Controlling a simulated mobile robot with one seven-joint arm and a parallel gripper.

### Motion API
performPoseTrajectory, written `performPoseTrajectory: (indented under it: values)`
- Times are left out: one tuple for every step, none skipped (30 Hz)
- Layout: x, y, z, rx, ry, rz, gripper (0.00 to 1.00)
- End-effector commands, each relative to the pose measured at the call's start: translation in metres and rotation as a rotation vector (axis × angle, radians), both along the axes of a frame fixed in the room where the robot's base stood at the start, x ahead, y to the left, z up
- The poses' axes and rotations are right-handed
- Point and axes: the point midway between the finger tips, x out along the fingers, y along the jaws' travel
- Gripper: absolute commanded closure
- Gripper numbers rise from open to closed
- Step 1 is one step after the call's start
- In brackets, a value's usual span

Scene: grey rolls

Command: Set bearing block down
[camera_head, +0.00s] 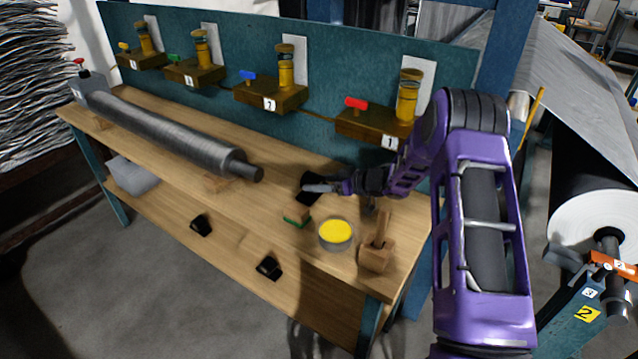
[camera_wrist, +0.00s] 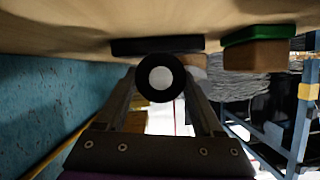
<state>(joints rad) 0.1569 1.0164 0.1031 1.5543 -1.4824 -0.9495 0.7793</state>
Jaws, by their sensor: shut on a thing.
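The bearing block is black, with a flat base (camera_wrist: 157,46) and a round ring with a pale centre in the wrist view. It shows as a dark shape (camera_head: 308,198) on the right half of the workbench in the head view. My gripper (camera_head: 318,188) is shut on it, and in the wrist view the two fingers (camera_wrist: 160,78) lie either side of the ring. The base is close to the wooden bench top (camera_head: 262,207); I cannot tell whether it touches. The wrist view shows the bench at the top, so the picture is upside down.
A long grey roll (camera_head: 165,130) lies on the bench, left of my gripper. A green-edged wooden block (camera_head: 297,218), a tin with yellow contents (camera_head: 336,234) and a wooden mallet (camera_head: 376,256) stand nearby. Valve units (camera_head: 375,125) line the back panel. Black pieces (camera_head: 268,268) lie on the lower shelf.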

Motion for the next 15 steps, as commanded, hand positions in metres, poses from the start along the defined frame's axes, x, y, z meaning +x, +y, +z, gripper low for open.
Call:
performPoseTrajectory:
  values:
    - [0.0006,0.0005,-0.0008,0.002,-0.002,0.001,1.0]
    - [0.0005,0.0005,-0.0017,0.002,-0.002,0.001,1.0]
    - [0.0,0.0001,-0.0031,0.0,0.0,0.0,0.28]
    - [-0.0001,0.0001,-0.0027,0.0,0.0,0.0,0.22]
    - [-0.0001,0.0001,-0.0027,0.0,0.0,0.0,0.17]
    - [-0.0001,0.0001,-0.0028,0.0,0.0,0.0,0.1]
    - [-0.0001,0.0001,-0.0028,0.0,0.0,0.0,0.04]
    - [-0.0001,0.0001,-0.0028,0.0,0.0,0.0,0.01]
    - [-0.0001,0.0001,-0.0027,0.0,0.0,0.0,0.01]
    - [-0.0001,0.0001,-0.0028,0.0,0.0,0.0,0.01]
    - [-0.0001,0.0001,-0.0027,0.0,0.0,0.0,0.01]
    - [-0.0001,0.0001,-0.0028,0.0,0.0,0.0,0.01]
    - [-0.0001,0.0001,-0.0027,0.0,0.0,0.0,0.01]
    - [-0.0002,0.0002,-0.0027,0.0,0.0,0.0,0.01]
    - [-0.0001,0.0001,-0.0025,0.0,0.0,0.0,0.01]
